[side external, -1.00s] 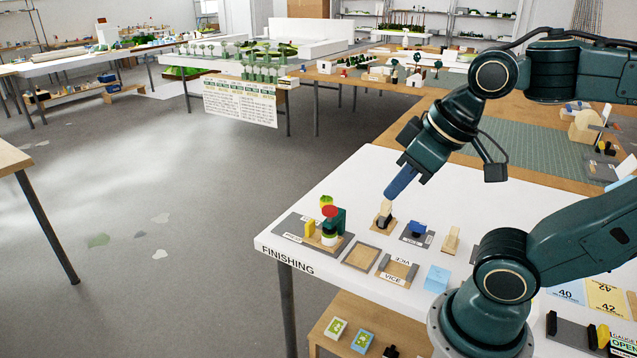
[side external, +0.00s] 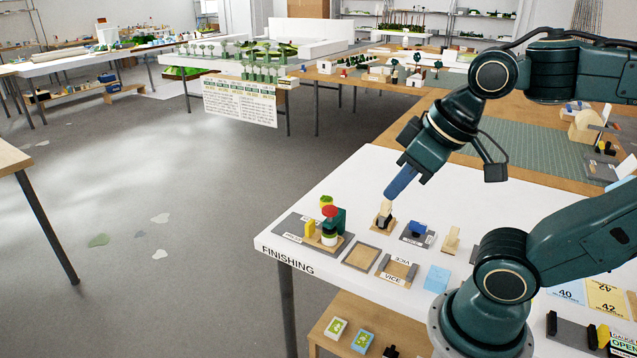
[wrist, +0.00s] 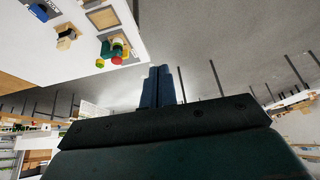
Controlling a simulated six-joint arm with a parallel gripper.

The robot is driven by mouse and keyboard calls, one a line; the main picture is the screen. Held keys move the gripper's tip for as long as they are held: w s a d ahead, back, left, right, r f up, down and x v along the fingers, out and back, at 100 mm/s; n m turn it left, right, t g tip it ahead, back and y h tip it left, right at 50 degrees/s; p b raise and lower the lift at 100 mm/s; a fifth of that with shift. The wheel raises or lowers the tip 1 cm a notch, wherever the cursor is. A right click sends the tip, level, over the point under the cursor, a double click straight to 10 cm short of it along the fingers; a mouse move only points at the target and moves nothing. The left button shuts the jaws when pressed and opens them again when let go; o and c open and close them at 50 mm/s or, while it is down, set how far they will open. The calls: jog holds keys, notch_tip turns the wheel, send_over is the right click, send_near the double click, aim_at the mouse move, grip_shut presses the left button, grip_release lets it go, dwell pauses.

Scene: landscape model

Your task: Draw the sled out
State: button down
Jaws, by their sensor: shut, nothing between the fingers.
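My gripper (side external: 388,194) is shut and empty, its blue fingers pointing down and left above the white finishing table. It also shows in the wrist view (wrist: 160,72). In the side view the fingertips overlap the top of a small wooden piece with a dark part (side external: 384,215); contact cannot be told. A green press with a red knob (side external: 330,212) stands on a grey base at the table's left. A tan plate (side external: 322,243), possibly the sled, lies under it, with a white round piece (side external: 329,239) and an upright yellow block (side external: 310,229). The press also shows in the wrist view (wrist: 116,47).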

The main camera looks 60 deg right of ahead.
dwell(0.3)
jog(key=c, duration=1.6)
grip_release()
jog(key=o, duration=0.6)
jog(key=shift+w+d+r, duration=0.1)
jog(key=shift+w+r, duration=0.05)
jog(key=shift+w, duration=0.3)
jog(key=w+d+f+g, duration=0.15)
jog(key=w+d, duration=0.25)
jog(key=w, duration=0.5)
jog(key=w+d+f+g, duration=0.15)
jog(key=w+d, duration=0.25)
jog(key=w, duration=0.4)
jog(key=w+d+f+g, duration=0.2)
jog(key=w+d+f, duration=0.8)
jog(key=f, duration=0.4)
jog(key=shift+w+d+f+g, duration=0.2)
jog(key=shift+d+f+g, duration=0.1)
jog(key=shift+d+f, duration=0.1)
